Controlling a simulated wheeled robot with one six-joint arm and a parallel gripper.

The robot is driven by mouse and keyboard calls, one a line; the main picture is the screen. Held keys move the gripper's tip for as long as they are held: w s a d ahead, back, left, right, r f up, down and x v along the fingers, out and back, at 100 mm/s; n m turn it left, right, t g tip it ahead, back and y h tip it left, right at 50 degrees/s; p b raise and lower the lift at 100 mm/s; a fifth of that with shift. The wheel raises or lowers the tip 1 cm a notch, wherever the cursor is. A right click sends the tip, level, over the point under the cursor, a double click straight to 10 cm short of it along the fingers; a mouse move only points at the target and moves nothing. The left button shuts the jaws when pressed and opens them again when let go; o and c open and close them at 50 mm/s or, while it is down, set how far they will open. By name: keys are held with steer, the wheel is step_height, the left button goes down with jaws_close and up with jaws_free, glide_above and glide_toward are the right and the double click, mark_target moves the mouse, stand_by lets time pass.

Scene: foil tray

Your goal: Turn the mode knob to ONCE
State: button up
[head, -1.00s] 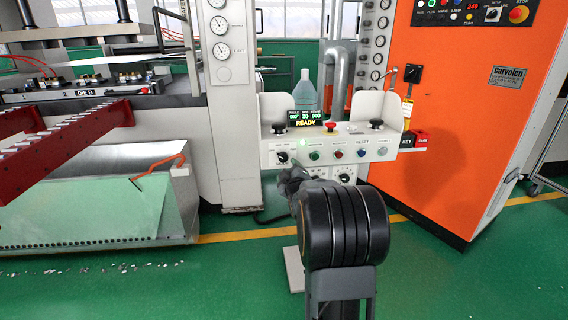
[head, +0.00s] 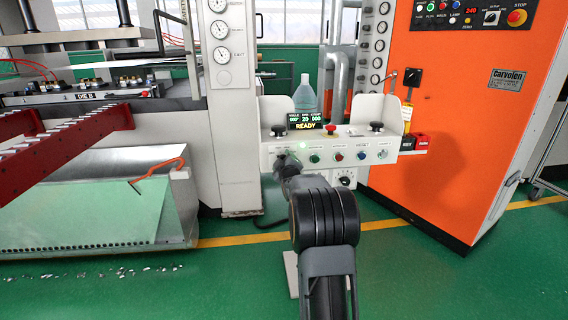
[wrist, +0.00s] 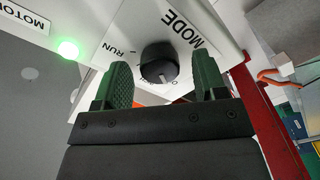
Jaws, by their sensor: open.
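The mode knob (wrist: 159,62) is a round black knob with a white pointer mark, on the white panel under the word MODE in the wrist view. RUN is printed to its left; the other position label is mostly hidden. My gripper (wrist: 160,82) is open, with one green-padded finger on each side of the knob. Whether the pads touch it I cannot tell. In the head view my gripper (head: 284,162) is at the left end of the control panel (head: 340,140), and my arm hides most of the knob there.
A lit green lamp (wrist: 68,49) sits beside the knob area, near a MOTOR label. An orange cabinet (head: 450,130) stands at the right.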

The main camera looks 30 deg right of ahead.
steer(key=shift+c, duration=0.4)
steer(key=c, duration=0.8)
steer(key=shift+c, duration=0.2)
steer(key=shift+d+m+h+b, duration=0.15)
steer(key=shift+m+b, duration=0.4)
steer(key=shift+m, duration=3.4)
steer(key=shift+a+m+h+b, duration=0.1)
steer(key=shift+m+h+b, duration=0.3)
steer(key=shift+m, duration=3.85)
